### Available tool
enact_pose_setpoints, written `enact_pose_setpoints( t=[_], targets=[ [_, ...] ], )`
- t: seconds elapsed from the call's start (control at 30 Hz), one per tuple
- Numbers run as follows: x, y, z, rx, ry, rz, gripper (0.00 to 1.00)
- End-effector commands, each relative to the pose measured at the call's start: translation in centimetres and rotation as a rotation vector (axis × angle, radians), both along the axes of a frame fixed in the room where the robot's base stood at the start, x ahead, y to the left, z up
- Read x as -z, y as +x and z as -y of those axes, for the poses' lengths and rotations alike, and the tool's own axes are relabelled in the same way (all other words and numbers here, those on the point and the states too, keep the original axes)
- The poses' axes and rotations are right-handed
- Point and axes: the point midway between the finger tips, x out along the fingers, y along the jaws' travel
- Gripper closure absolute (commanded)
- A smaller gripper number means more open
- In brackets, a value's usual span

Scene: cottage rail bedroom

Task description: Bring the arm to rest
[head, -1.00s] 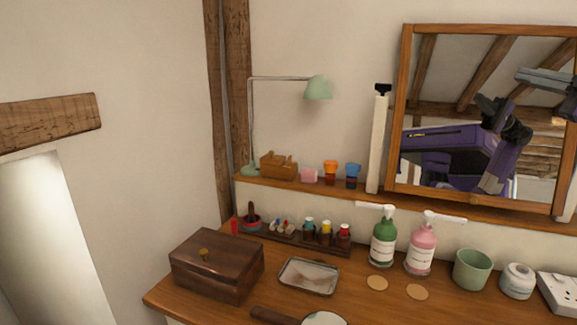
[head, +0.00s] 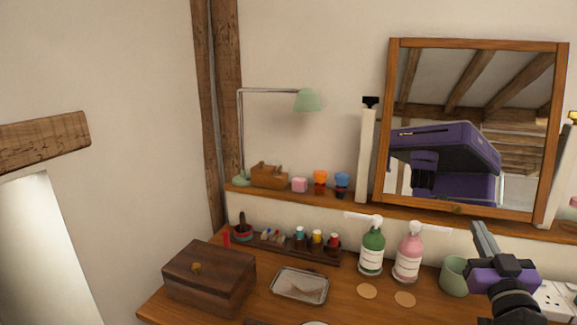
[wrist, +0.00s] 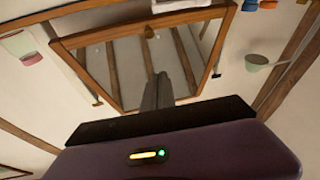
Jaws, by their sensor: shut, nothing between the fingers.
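My gripper (head: 482,238) shows at the lower right of the head view, with its grey fingers pointing up and to the left. It is shut and empty. It is above the dresser top, in front of the green cup (head: 454,277) and part of the socket strip (head: 553,297). In the wrist view, my gripper's fingers (wrist: 158,90) are together, in front of the wood-framed mirror (wrist: 190,60). The mirror also shows in the head view (head: 383,125), above the shelf.
A green bottle (head: 372,250) and a pink bottle (head: 408,258) stand left of my gripper. A wooden box (head: 210,278) and a metal tray (head: 300,285) are farther left on the dresser. A shelf (head: 400,208) with a lamp (head: 308,100) runs along the wall.

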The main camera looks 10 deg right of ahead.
Motion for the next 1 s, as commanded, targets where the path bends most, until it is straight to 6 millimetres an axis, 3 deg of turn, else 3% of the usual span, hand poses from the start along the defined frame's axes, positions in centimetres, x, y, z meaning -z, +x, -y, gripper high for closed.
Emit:
enact_pose_setpoints(
  t=[0.03,0.2,0.4,0.7,1.0],
  targets=[
    [1.4,-1.1,-1.8,-0.005,0.027,0.000,1.00],
    [4.8,-5.1,-6.8,-0.021,0.095,0.012,1.00],
    [7.3,-10.4,-12.8,-0.063,0.150,0.006,1.00],
    [8.8,-19.1,-21.0,-0.161,0.195,-0.059,1.00],
    [8.9,-27.8,-27.5,-0.280,0.186,-0.227,1.00]
  ],
)
